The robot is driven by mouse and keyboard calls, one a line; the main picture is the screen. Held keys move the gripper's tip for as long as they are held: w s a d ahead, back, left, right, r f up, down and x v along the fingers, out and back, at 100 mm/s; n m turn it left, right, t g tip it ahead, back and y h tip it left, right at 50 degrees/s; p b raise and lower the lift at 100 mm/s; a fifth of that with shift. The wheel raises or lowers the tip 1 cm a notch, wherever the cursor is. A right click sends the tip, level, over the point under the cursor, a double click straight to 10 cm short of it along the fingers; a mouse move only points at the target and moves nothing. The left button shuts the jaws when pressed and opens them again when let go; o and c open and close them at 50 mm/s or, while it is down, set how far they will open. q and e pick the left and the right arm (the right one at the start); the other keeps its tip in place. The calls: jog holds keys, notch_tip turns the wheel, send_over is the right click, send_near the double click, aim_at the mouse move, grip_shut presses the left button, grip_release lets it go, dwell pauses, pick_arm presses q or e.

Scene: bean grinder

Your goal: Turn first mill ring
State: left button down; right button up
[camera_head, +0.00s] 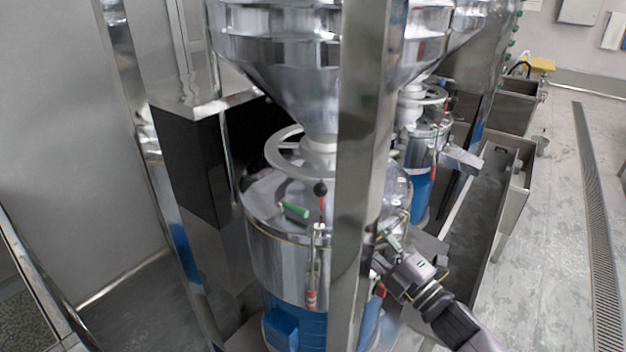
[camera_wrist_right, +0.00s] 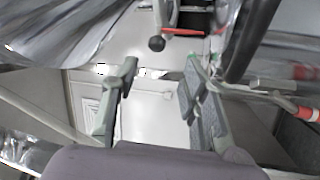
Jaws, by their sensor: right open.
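The first mill (camera_head: 290,240) is a steel drum with a blue base. Its pale mill ring (camera_head: 277,150) sits above the drum lid, around the white neck under the steel hopper (camera_head: 290,70). A steel post (camera_head: 362,150) hides the ring's right side. My right gripper (camera_head: 385,247) is beside the drum, to the right of the post and lower than the ring. In the right wrist view the right gripper (camera_wrist_right: 160,85) has its fingers spread, with nothing visibly held between them. My left gripper is not in view.
A black knob (camera_head: 320,188) and a green handle (camera_head: 295,210) are on the drum lid. The knob also shows in the right wrist view (camera_wrist_right: 157,43), near a red lever (camera_wrist_right: 182,32). A second mill (camera_head: 428,135) with its own ring stands behind, beside a trough (camera_head: 475,215).

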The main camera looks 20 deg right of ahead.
aim_at(321, 187)
jog(key=x, duration=0.2)
jog(key=p+x, duration=0.1)
jog(key=x, duration=0.1)
jog(key=r+p+x, duration=0.1)
jog(key=x, duration=0.1)
jog(key=p+x, duration=0.1)
jog(key=x, duration=0.5)
jog(key=p+x, duration=0.1)
jog(key=x, duration=0.2)
jog(key=shift+w+d+f+p, duration=0.1)
jog(key=shift+w+f+p, duration=0.05)
jog(key=shift+f+p, duration=0.15)
jog(key=shift+w+a, duration=0.2)
jog(key=shift+w, duration=0.25)
jog(key=shift+r, duration=0.1)
jog(key=c, duration=0.9)
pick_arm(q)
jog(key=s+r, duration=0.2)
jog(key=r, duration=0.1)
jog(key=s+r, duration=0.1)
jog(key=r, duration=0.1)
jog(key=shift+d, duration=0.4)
pick_arm(e)
grip_shut()
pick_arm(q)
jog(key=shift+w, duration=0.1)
